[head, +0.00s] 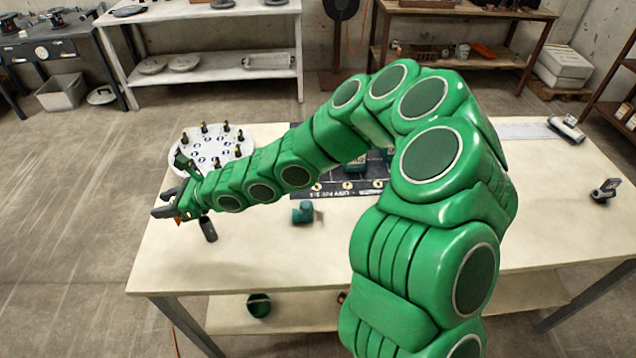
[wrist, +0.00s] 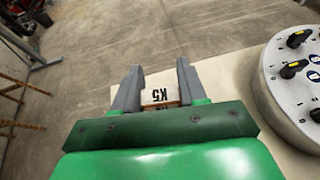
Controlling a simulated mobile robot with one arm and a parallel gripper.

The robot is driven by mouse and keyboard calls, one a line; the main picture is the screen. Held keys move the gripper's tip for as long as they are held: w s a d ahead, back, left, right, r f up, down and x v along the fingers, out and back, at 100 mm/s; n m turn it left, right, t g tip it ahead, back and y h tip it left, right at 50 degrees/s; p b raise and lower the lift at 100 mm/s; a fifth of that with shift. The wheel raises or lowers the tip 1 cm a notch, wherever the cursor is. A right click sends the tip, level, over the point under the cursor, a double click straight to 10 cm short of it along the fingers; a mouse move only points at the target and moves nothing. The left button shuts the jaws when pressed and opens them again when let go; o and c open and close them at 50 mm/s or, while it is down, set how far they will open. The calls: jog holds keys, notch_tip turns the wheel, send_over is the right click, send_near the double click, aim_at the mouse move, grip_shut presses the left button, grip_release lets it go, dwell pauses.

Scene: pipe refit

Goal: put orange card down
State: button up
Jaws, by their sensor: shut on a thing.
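My gripper (head: 165,202) is stretched out to the left end of the work table. In the wrist view, my gripper (wrist: 158,70) has its two grey fingers on either side of a small pale card (wrist: 158,96) marked K5, which reads upside down. An orange-brown edge shows along the card's near side. The gripper is shut on this card. In the head view only a small orange bit (head: 179,221) shows under the gripper; the fingers and wrist hide the rest. I cannot tell the card's height over the table.
The table top (head: 260,260) is bare at the front left.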

jog(key=w+d+m+t+h, duration=0.1)
jog(key=w+d+t, duration=0.1)
jog(key=w+d, duration=0.55)
jog(key=w+d+r+m+t, duration=0.15)
jog(key=w+d, duration=0.25)
jog(key=d, duration=0.7)
jog(key=w+d+m+t+h, duration=0.1)
jog(key=w+d+m+t, duration=0.1)
jog(key=w+d, duration=0.55)
jog(key=s+d+f+m+t+h, duration=0.1)
jog(key=d, duration=1.5)
jog(key=s+d+f+m+t+h, duration=0.1)
jog(key=s+d+m, duration=0.1)
jog(key=d, duration=1.3)
jog(key=shift+w+d+f, duration=0.1)
jog(key=shift+f, duration=2.2)
jog(key=shift+w+d+f, duration=0.1)
jog(key=shift+f, duration=2.2)
jog(key=shift+f, duration=0.1)
jog(key=o, duration=0.9)
jog(key=shift+o, duration=0.6)
